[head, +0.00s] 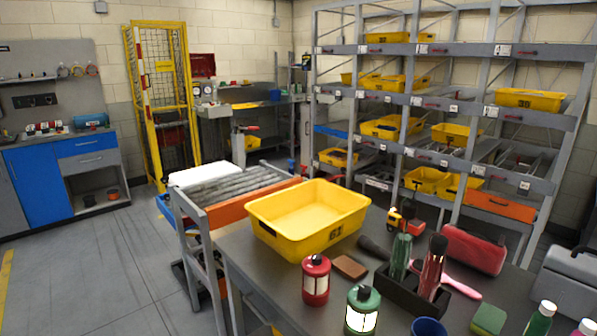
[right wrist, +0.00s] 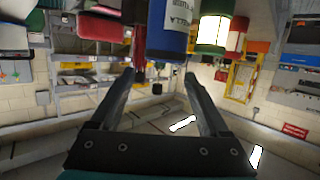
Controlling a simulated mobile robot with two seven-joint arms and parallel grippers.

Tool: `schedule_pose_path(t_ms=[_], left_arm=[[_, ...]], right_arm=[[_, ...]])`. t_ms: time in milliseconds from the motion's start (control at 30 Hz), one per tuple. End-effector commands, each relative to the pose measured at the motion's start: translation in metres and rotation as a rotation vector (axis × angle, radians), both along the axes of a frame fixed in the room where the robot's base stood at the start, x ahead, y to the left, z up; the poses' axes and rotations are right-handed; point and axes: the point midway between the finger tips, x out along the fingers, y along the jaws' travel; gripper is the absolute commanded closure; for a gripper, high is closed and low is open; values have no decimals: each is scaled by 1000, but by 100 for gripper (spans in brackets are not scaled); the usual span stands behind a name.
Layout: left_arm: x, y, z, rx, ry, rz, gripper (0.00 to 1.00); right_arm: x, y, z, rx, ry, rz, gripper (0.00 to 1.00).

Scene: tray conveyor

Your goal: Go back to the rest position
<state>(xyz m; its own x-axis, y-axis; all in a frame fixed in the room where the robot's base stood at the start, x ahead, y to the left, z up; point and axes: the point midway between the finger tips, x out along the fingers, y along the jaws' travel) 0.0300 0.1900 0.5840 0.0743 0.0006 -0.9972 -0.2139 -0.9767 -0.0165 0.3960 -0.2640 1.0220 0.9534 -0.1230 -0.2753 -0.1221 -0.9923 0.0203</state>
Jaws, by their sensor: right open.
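My right gripper (right wrist: 156,77) shows in the right wrist view with its two dark fingers spread apart and nothing between them. That view appears upside down, with the table things along its top edge. Neither gripper shows in the head view, and my left gripper is not in view. A yellow tray (head: 270,232) stands empty on the grey table (head: 262,283) in the head view.
A red lantern (head: 316,280), a green lantern (head: 361,310), a dark caddy with brushes (head: 405,296) and a red case (head: 473,250) crowd the table. A roller conveyor (head: 238,188) adjoins it. Racks with yellow trays stand behind. Floor at left is clear.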

Motion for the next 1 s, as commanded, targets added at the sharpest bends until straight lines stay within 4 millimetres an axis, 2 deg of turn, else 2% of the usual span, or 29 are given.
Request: schedule_pose_path(t_ms=[33,133,267,400,533,800,1000], left_arm=[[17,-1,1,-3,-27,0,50],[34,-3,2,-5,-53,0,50],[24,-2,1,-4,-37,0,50],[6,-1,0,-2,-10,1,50],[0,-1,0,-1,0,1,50],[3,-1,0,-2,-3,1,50],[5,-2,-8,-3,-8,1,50]], right_arm=[[-6,9,-8,3,55,18,21],[-20,26,-25,6,186,52,21],[-49,51,-48,6,383,104,21],[-88,73,-65,-1,589,154,21],[-122,87,-74,-10,742,188,21],[-183,103,-79,-34,990,242,21],[-175,104,-132,-33,1017,242,21]])
